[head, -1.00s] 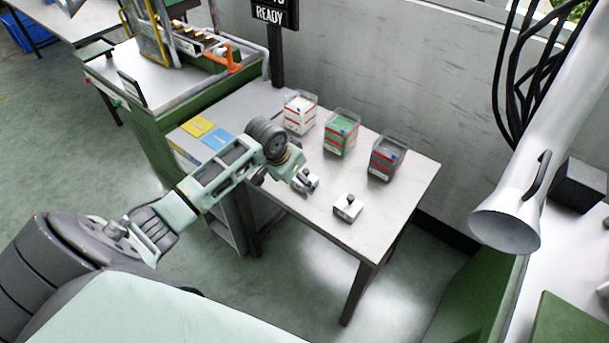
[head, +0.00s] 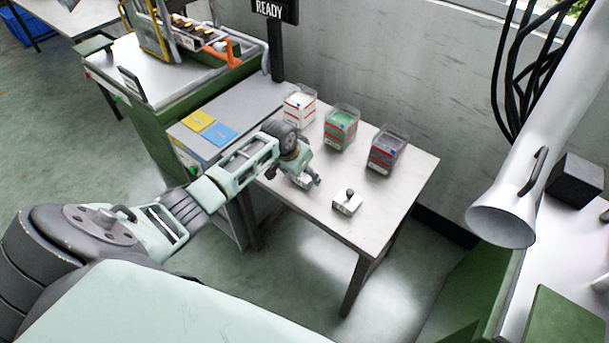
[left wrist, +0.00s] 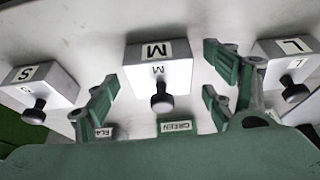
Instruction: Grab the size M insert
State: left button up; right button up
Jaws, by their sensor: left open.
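The size M insert (left wrist: 158,70) is a white block with a dark round knob, in the middle of the left wrist view. My left gripper (left wrist: 163,92) is open, its green fingers apart on either side of the knob in that view. No contact shows. In the head view my left gripper (head: 303,179) is over the table and mostly hides the M insert. The size S insert (left wrist: 42,82) is at the left of the wrist view and the size L insert (left wrist: 288,62) at its right edge. In the head view the S insert (head: 346,204) stands in the open. My right gripper is not in view.
A white-filled bin (head: 299,108), a green-filled bin (head: 340,128) and a black-filled bin (head: 386,150) stand along the table's back. Yellow and blue cards (head: 219,133) lie at the left. The table (head: 385,215) is clear at its front right.

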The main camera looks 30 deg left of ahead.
pick_arm(q)
jog(key=shift+c, duration=0.6)
jog(key=c, duration=1.7)
jog(key=shift+r, duration=0.1)
jog(key=shift+c, duration=0.2)
jog(key=shift+w+r, duration=0.1)
